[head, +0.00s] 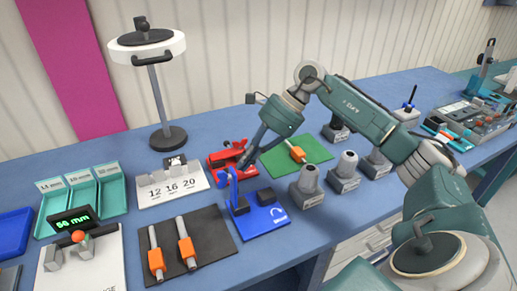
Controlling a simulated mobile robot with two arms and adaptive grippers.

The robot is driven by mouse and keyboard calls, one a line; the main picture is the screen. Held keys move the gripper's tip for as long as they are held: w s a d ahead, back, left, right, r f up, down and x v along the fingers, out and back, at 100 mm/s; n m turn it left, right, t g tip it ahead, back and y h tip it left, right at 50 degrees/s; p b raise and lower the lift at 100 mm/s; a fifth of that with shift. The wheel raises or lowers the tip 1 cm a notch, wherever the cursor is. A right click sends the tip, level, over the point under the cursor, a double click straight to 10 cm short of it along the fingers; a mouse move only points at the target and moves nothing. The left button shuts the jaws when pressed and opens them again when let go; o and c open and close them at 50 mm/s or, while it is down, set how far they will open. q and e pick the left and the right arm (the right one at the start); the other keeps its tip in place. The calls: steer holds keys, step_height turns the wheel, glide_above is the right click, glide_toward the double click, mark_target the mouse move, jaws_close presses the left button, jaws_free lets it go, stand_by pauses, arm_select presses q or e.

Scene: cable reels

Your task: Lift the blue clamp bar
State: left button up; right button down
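The blue clamp stands on a flat blue base plate (270,221) near the middle of the table. Its blue bar (233,177) stands raised above the plate, with a dark block beside it. My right gripper (243,163) reaches down from the upper right, and its dark fingertips are at or just above the top of the bar. The fingers overlap in this view, so I cannot tell whether they are open or shut, or whether they touch the bar. My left gripper is not in view.
A red clamp (226,153) stands just behind the bar. A green mat (312,150) with an orange-sleeved rod lies to the right. A dark mat (210,228) with two more rods lies at the left front. Several grey posts (307,182) stand right of the clamp.

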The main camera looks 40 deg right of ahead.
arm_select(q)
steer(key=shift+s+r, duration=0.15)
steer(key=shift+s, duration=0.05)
arm_select(e)
steer(key=shift+w+a+f, duration=0.1)
steer(key=shift+a, duration=0.25)
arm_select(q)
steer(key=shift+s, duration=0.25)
arm_select(e)
steer(key=a, duration=0.2)
steer(key=w+a+r+h+p, duration=0.1)
steer(key=shift+a+r, duration=0.1)
steer(key=shift+a, duration=0.1)
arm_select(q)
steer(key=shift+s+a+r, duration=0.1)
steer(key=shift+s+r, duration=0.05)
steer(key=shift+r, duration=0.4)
arm_select(e)
steer(key=shift+s+d, duration=0.1)
